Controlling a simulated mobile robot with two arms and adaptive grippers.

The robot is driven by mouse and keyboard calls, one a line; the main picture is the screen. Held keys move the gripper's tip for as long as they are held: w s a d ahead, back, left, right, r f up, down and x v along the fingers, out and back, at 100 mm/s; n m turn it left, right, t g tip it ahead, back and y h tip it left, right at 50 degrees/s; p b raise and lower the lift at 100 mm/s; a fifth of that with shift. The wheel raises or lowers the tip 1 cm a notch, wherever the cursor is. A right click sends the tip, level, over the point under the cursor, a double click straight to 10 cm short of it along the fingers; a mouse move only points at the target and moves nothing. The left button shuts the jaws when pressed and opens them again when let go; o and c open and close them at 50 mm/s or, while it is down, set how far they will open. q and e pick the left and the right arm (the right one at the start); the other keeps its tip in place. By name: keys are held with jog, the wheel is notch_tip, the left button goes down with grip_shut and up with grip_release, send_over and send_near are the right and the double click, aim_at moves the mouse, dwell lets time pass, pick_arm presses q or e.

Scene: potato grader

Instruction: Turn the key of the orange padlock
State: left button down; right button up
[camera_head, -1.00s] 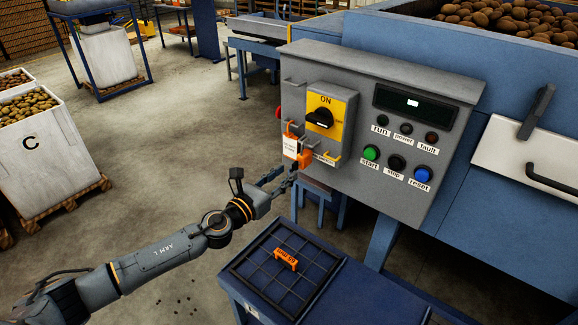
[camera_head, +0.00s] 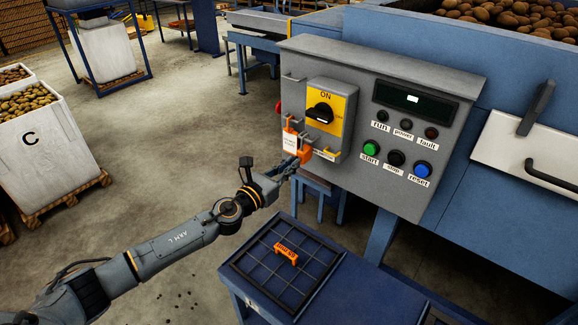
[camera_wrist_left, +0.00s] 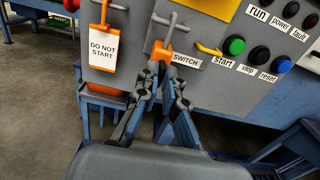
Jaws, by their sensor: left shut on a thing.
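The orange padlock (camera_head: 305,154) hangs by its shackle at the lower edge of the yellow switch plate (camera_head: 337,104) on the grey control panel. In the left wrist view the padlock (camera_wrist_left: 161,50) is right in front of my left gripper (camera_wrist_left: 164,78). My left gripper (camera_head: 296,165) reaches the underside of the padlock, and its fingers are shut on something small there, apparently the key. The key itself is hidden between the fingertips. The black rotary switch (camera_head: 320,114) sits above, under the word ON. My right gripper is not in view.
A "DO NOT START" tag (camera_wrist_left: 103,48) hangs on an orange clasp left of the padlock. Green, black and blue buttons (camera_head: 422,171) are to the right. A blue table with a black grid tray (camera_head: 250,258) holding an orange piece (camera_head: 287,253) stands below.

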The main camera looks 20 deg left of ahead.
pick_arm(q)
jog(key=shift+a+f+n+p, duration=0.1)
jog(key=shift+n+p, duration=0.25)
jog(key=shift+n, duration=4.15)
jog(key=shift+a+f+n+p, duration=0.1)
jog(key=shift+n+p, duration=0.25)
jog(key=shift+n, duration=4.15)
jog(key=c, duration=1.5)
grip_release()
jog(key=shift+o, duration=0.2)
